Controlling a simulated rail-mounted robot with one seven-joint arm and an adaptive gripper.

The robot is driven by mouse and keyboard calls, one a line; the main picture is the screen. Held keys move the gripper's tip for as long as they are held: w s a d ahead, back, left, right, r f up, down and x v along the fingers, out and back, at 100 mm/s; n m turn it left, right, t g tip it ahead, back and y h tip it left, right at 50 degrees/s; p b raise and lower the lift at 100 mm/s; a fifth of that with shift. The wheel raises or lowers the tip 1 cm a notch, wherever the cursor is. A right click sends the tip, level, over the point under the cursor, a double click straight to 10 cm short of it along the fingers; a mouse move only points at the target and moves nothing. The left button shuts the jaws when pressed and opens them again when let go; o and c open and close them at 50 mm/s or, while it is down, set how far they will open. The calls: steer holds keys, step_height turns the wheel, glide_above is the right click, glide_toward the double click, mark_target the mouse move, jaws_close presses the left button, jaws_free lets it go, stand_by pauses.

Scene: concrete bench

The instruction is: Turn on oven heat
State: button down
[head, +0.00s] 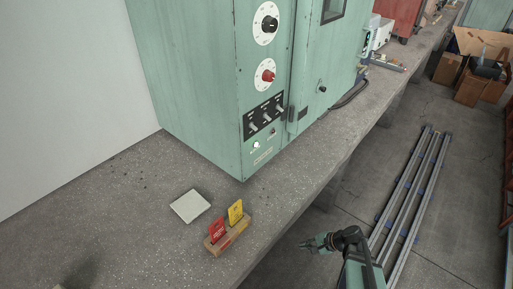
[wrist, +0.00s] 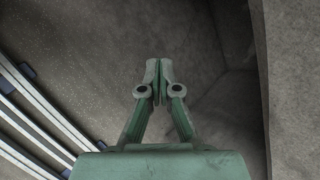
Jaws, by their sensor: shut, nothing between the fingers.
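The oven (head: 210,85) is a large pale green cabinet standing on the concrete bench in the head view. Its side panel carries a black knob (head: 269,24) on a white dial, a red knob (head: 267,76) on a white dial below, and a black panel of switches (head: 263,117). A small lit lamp (head: 256,145) sits under the switches. My gripper (head: 305,244) is beyond the bench's front edge, over the floor, below and right of the oven. It is shut and empty in the wrist view (wrist: 158,68), touching nothing.
A wooden block (head: 229,236) holds a red and a yellow card on the bench. A pale square tile (head: 190,206) lies near it. Metal rails (head: 411,195) lie on the floor at right. Cardboard boxes (head: 472,88) stand farther back. The bench in front of the oven is otherwise mostly clear.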

steer(key=w+d+r+m+t, duration=0.1)
steer(key=w+r, duration=0.2)
steer(key=w+d+r+m+t+y, duration=0.1)
steer(key=w+d+r+m+t, duration=0.1)
steer(key=w+r, duration=0.2)
steer(key=w+d+r+m+t, duration=0.1)
steer(key=w+r+t, duration=0.1)
steer(key=w+r, duration=0.2)
steer(key=shift+w+d+r+y, duration=0.1)
steer(key=shift+d+r+y, duration=0.1)
steer(key=shift+d+y, duration=0.15)
steer(key=w+r+m+t, duration=0.3)
steer(key=w+r, duration=0.1)
steer(key=r, duration=0.3)
steer(key=m+t+y, duration=0.4)
steer(key=m+y, duration=0.3)
steer(key=y, duration=0.3)
glide_toward(250, 128)
steer(key=shift+p+v, duration=0.35)
steer(key=shift+v, duration=1.7)
steer(key=shift+w+d+r, duration=0.1)
steer(key=shift+r, duration=0.1)
steer(key=p+x, duration=0.3)
steer(key=x, duration=0.7)
steer(key=shift+f, duration=0.2)
steer(key=shift+r+g+p, duration=0.1)
steer(key=shift+g+p, duration=0.2)
